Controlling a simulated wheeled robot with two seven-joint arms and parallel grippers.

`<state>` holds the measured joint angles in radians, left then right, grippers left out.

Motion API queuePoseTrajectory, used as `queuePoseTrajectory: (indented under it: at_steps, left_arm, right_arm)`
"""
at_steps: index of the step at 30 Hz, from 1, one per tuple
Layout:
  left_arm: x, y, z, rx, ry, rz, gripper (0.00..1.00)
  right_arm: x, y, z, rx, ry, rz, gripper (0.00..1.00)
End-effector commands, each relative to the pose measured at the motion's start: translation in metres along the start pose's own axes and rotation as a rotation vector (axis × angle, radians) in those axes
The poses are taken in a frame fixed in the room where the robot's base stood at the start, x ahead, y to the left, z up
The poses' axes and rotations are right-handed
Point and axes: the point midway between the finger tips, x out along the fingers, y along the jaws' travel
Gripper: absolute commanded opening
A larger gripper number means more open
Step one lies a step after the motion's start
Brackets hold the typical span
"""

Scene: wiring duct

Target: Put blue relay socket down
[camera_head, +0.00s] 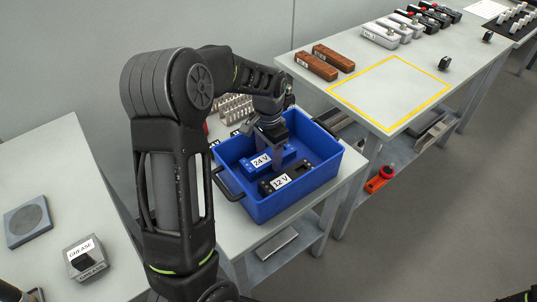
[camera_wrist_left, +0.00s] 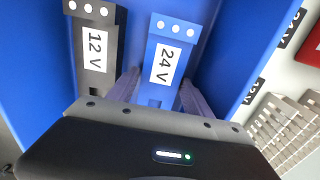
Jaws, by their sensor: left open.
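The blue relay socket (camera_head: 262,160), labelled 24 V, lies in the blue crate (camera_head: 266,207). It also shows in the left wrist view (camera_wrist_left: 177,30). My left gripper (camera_head: 268,168) is open, with its two fingers on either side of the blue socket. In the left wrist view the fingers (camera_wrist_left: 158,90) stand at the socket's near end, and gaps show beside them. A black socket (camera_head: 281,181) labelled 12 V lies beside it in the crate, and also shows in the left wrist view (camera_wrist_left: 95,40). My right gripper is not in view.
On the table at the right are a yellow-outlined area (camera_head: 392,92), empty inside, and two brown parts (camera_head: 333,57). A grease box (camera_head: 86,257) stands on the left table.

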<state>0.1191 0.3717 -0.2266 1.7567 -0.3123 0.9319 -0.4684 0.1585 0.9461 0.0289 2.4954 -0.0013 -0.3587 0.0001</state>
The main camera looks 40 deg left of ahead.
Motion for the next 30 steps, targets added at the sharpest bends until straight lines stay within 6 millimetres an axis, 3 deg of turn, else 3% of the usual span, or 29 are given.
queuePoseTrajectory:
  at_steps: [18,30]
  left_arm:
    - [-0.108,0.0,-0.001,0.0,0.004,-0.002,0.58]
    - [-0.118,0.0,0.0,0.0,0.001,-0.001,0.58]
  right_arm:
    - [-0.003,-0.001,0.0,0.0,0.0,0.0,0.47]
    - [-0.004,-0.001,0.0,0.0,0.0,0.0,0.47]
